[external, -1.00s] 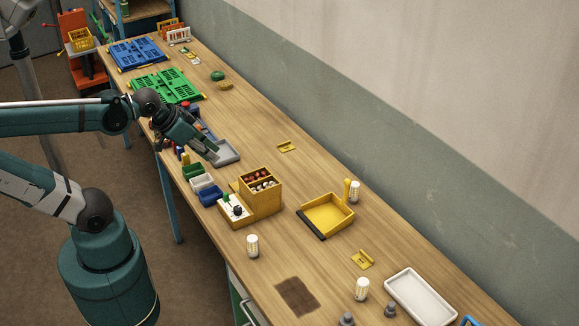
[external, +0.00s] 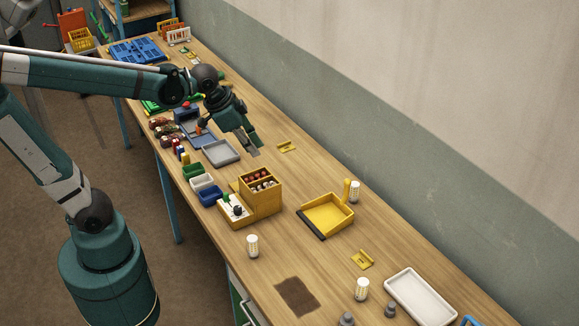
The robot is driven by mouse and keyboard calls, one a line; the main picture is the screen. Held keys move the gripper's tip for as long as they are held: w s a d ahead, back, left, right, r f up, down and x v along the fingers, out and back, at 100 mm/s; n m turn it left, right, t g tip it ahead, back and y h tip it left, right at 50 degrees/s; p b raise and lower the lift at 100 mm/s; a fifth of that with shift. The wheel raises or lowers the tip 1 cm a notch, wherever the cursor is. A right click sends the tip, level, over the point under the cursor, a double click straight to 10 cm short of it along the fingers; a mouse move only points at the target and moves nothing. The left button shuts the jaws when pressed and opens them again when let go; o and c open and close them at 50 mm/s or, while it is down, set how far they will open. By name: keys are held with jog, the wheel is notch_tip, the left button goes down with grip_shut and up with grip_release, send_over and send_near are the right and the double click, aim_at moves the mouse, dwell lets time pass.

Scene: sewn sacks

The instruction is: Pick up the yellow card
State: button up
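A small flat yellow piece (external: 287,147) lies on the table, right of my gripper; it may be the yellow card. A similar yellow piece (external: 362,259) lies nearer the front, right of the yellow dustpan. At this size I cannot tell which of them is the card. My gripper (external: 253,152) points down over the table, between the grey tray (external: 221,153) and the farther yellow piece, apart from that piece. Its fingers are too small and overlapped to show whether they are open. I see nothing held in it.
A yellow box (external: 262,203) with small items stands in front of my gripper. A yellow dustpan (external: 326,215), white bottles (external: 252,246) and a white tray (external: 420,297) lie nearer the front. Bare wood surrounds the farther yellow piece. A wall runs along the right.

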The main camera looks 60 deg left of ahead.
jog(key=w+d+f+m+g, duration=0.15)
jog(key=w+d+m, duration=0.25)
jog(key=w+d, duration=0.45)
jog(key=m+g, duration=0.4)
jog(key=m, duration=0.5)
send_near(368, 256)
jog(key=shift+s+y, duration=0.3)
jog(key=shift+d+f, duration=0.25)
jog(key=shift+f, duration=0.1)
jog(key=shift+f, duration=1.3)
jog(key=shift+f, duration=0.15)
